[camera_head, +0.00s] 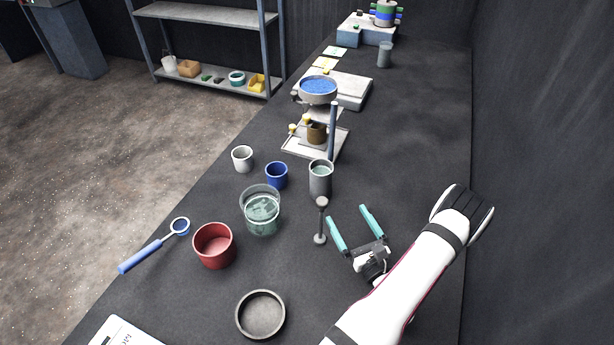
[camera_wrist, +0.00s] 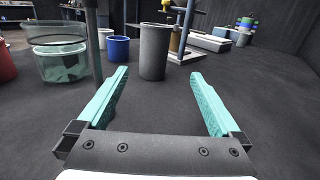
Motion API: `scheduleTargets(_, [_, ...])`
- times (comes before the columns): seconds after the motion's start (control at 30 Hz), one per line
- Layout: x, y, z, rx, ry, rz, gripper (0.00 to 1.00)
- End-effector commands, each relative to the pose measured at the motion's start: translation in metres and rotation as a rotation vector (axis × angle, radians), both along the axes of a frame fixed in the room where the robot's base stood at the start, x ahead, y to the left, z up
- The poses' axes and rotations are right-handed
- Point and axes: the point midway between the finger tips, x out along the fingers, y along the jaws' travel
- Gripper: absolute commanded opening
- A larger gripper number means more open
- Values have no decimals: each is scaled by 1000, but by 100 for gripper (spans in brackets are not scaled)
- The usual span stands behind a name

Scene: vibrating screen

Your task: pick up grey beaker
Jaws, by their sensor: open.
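The grey beaker (camera_head: 320,182) stands upright on the dark bench, near the middle of the head view. It also shows in the wrist view (camera_wrist: 153,54), ahead of the fingertips and roughly centred between them. My gripper (camera_head: 348,213) has teal fingers spread wide, with nothing between them. In the wrist view my gripper (camera_wrist: 159,74) is low over the bench, and a gap of bare bench separates it from the beaker. The beaker's inside is visible only in the head view.
A thin grey post with a round base (camera_head: 321,222) stands just left of my left finger. Left of it are a clear glass vessel (camera_head: 246,203), a blue cup (camera_head: 276,176) and a red pot (camera_head: 200,249). A sieve stand (camera_head: 333,135) is behind the beaker.

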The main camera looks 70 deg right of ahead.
Motion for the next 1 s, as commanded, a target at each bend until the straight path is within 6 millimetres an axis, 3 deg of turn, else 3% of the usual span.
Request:
scheduleTargets(0.07, [1,7,-12,25,-10,15,100])
scheduleTargets(0.13, [11,1,-14,30,-11,25,100])
scheduleTargets(0.4, [64,-51,-12,27,-11,27,100])
scheduleTargets(0.73, [103,-90,-12,26,-10,27,100])
scheduleTargets(1.0, [113,-101,-13,30,-13,23,100])
